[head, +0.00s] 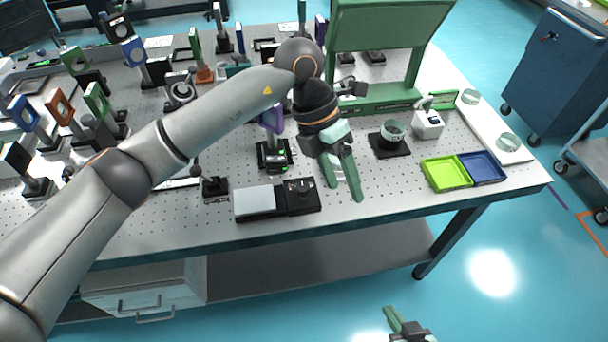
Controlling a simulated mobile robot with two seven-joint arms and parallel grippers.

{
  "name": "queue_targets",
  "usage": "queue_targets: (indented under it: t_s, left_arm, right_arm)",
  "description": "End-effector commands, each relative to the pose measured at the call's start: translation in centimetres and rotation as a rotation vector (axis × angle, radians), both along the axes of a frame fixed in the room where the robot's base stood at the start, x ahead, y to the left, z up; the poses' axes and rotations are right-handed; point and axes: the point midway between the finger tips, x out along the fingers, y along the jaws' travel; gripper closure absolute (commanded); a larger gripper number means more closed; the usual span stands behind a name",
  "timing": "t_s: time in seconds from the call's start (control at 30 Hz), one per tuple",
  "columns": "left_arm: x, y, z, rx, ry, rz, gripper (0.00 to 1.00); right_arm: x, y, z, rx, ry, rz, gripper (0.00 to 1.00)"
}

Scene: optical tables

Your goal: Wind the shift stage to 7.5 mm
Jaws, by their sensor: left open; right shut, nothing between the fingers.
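What looks like the shift stage is a small black stage (273,157) carrying a purple mount (271,119), near the middle of the table. A small lit readout shows low on its front, but its figures are too small to read. The gripper's wrist stands close to its right side in the picture. My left gripper (345,191) is open and empty, pointing down to the right of the stage, over the table's front part. I cannot tell how high it is. My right gripper (392,315) is shut and empty at the bottom edge, in front of the table.
A green frame (374,98) stands behind. Several optic mounts crowd the left.

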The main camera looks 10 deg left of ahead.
Motion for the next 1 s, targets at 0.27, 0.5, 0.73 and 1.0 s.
queue_targets:
  t_s: [0.27,0.5,0.73,1.0]
  left_arm:
    - [5.0,6.9,3.0,0.366,-0.193,0.073,0.33]
    - [5.1,7.3,1.0,0.385,-0.196,0.077,0.33]
    - [5.0,7.3,-3.7,0.383,-0.194,0.077,0.33]
    - [5.0,7.2,-8.0,0.381,-0.197,0.076,0.33]
  right_arm:
    - [0.0,0.0,-0.1,0.0,0.001,0.0,1.0]
    - [0.0,0.0,0.4,0.0,0.001,0.0,1.0]
    - [-0.1,0.0,1.2,0.0,0.001,0.0,1.0]
    - [-0.1,0.0,1.7,0.0,0.002,0.0,1.0]
